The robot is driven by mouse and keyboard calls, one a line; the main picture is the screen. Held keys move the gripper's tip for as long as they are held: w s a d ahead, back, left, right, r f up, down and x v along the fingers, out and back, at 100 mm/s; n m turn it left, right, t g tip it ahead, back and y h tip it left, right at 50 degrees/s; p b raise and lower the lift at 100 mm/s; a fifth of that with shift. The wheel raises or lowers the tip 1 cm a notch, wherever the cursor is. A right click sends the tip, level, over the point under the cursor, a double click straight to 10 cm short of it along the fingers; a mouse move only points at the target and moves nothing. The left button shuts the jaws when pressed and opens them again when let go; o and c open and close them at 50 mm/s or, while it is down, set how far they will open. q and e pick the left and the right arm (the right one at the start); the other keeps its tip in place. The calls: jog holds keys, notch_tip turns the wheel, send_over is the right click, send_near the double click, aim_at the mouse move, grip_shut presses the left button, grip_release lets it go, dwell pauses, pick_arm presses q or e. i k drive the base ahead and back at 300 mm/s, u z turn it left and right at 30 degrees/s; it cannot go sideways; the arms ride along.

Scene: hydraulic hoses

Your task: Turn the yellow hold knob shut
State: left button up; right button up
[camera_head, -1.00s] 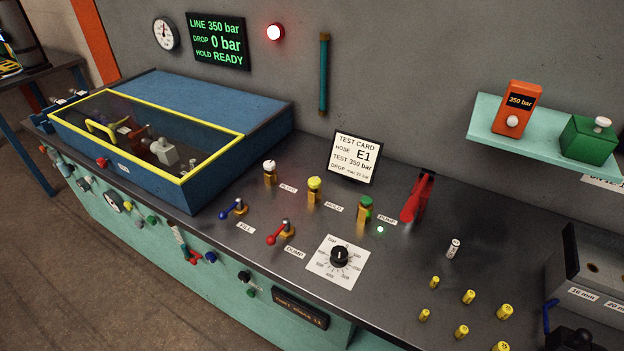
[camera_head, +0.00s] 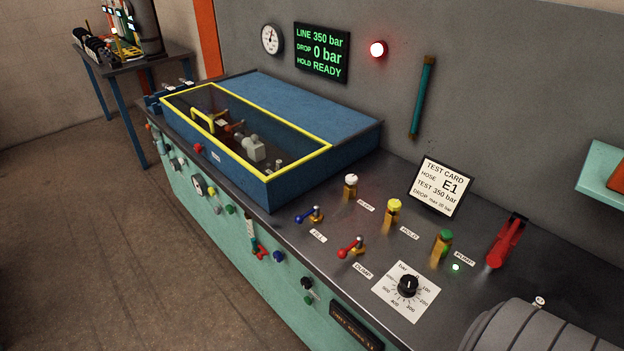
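The yellow hold knob (camera_head: 394,206) sits upright on a brass-coloured valve body on the dark bench top, behind a label reading HOLD. It stands between a white-topped knob (camera_head: 350,181) and a green-topped knob (camera_head: 442,240) labelled PUMP. The wall display (camera_head: 321,52) reads LINE 350 bar, DROP 0 bar, HOLD READY. Neither of my grippers is in view. A grey ribbed part, probably my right arm, enters at the lower right; its gripper does not show. Nothing touches the yellow knob.
A blue-handled valve (camera_head: 311,215) and red-handled valve (camera_head: 351,246) stand in front of the knobs. A dial (camera_head: 408,286) and red lever (camera_head: 507,241) are nearby. The test card (camera_head: 440,187) stands behind. A blue box (camera_head: 310,110) with a yellow-framed lid fills the left. A red lamp (camera_head: 378,49) is lit.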

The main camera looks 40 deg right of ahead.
aim_at(394, 205)
jog(key=u, duration=0.3)
jog(key=i, duration=1.05)
jog(key=z, duration=3.5)
